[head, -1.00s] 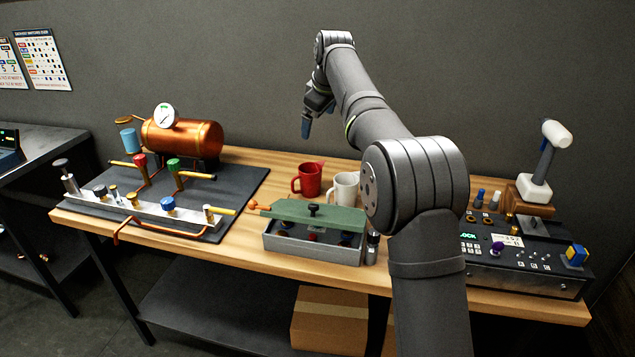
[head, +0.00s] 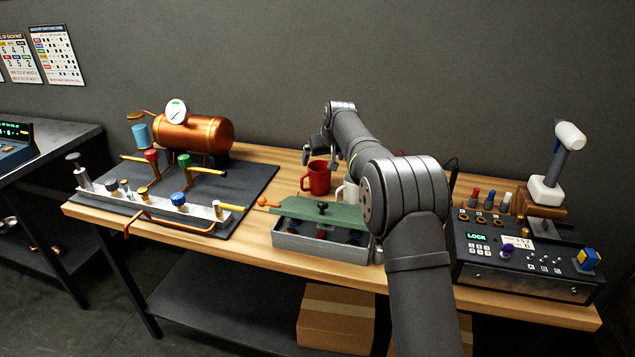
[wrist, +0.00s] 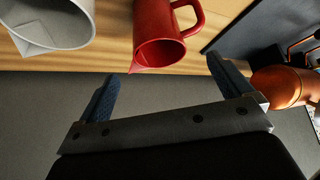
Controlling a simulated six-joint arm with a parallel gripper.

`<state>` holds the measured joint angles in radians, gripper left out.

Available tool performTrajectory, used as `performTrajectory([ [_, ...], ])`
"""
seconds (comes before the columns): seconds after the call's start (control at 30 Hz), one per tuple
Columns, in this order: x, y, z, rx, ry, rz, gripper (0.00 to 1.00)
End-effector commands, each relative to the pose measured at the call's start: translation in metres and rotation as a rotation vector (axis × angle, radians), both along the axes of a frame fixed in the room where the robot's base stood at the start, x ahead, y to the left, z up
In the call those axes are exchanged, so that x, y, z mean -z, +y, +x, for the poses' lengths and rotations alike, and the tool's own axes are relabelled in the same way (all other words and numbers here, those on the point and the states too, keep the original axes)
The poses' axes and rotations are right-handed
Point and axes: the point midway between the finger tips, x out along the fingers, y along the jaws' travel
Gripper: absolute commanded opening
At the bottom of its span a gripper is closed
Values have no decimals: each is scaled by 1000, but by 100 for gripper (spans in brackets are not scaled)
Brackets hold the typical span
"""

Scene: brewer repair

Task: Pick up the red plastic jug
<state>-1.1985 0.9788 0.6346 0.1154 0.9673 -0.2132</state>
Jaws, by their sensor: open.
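The red plastic jug (head: 317,182) stands on the wooden bench in front of the back wall. In the wrist view the red jug (wrist: 157,28) shows at the top centre, its spout towards my gripper and its handle at upper right. My gripper (head: 320,158) is open, with one finger to each side of the jug's top in the head view. In the wrist view my gripper (wrist: 163,86) is empty and the jug lies just beyond the fingertips, in line with the gap. I cannot tell whether they touch.
A white jug (wrist: 55,22) stands close beside the red one, partly hidden by my arm in the head view. A copper boiler (head: 195,134) on a dark mat is to the left. A grey box with a green lid (head: 320,214) is in front. A control panel (head: 525,258) is right.

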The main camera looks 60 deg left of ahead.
Motion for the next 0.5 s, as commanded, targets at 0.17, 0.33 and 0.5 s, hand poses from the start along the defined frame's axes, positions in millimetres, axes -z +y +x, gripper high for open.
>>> performTrajectory([
  [0.17,17,11,2,-1,-1,0,96],
  [0.33,24,15,3,-1,0,-1,96],
  [0.5,41,26,6,-1,0,-1,96],
])
